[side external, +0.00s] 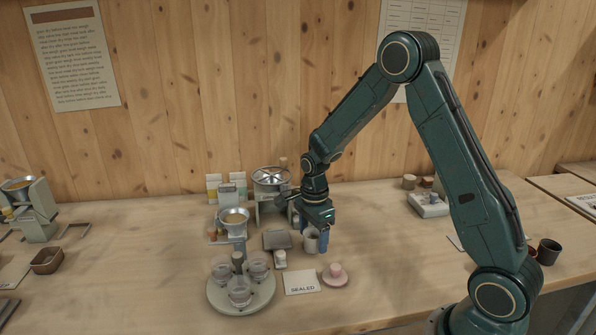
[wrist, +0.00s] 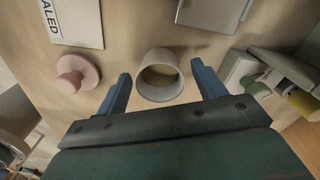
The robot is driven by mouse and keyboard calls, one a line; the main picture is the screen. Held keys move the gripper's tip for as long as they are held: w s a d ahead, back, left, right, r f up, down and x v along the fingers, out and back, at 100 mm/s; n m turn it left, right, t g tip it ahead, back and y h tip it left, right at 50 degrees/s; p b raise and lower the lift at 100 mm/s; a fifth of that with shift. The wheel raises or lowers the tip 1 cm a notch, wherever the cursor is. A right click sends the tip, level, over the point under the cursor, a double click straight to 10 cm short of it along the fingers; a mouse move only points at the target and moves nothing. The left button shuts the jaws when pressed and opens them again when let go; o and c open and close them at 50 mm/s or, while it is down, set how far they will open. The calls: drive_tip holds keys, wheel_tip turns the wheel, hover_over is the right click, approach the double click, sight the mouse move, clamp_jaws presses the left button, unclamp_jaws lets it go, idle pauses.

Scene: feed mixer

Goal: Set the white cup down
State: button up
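The white cup (side external: 311,241) is below my gripper (side external: 311,236) in the side view, in front of the scale-like equipment. In the wrist view the cup (wrist: 145,87) lies between the two blue fingers of my gripper (wrist: 160,85), its round mouth toward the camera and something tan inside. A gap shows on each side between the cup and the fingers, so my gripper is open around it. The cup looks upright and seems to stand on the table, though its base is partly hidden by a finger in the side view.
A pink lidded dish (side external: 334,275) and a "SEALED" card (side external: 302,282) lie in front. A round tray (side external: 213,297) with several glass cups is at front left. A grey flat plate (side external: 277,239) and a metal-bowl device (side external: 234,222) are close on the left.

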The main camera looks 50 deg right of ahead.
drive_tip(key=shift+r, duration=0.15)
wheel_tip(320, 180, up, 12)
idle(0.8)
idle(0.5)
drive_tip(key=s+a+r+n+t, duration=0.3)
drive_tip(key=s+a+r+n, duration=0.3)
drive_tip(key=s+r+n, duration=0.4)
drive_tip(key=s+a+r+n+t, duration=0.1)
drive_tip(key=s+a+n, duration=0.3)
drive_tip(key=s+n, duration=0.8)
drive_tip(key=shift+s+n+t, duration=0.3)
drive_tip(key=shift+s+t, duration=0.15)
drive_tip(key=shift+t, duration=0.35)
drive_tip(key=shift+a+r, duration=0.1)
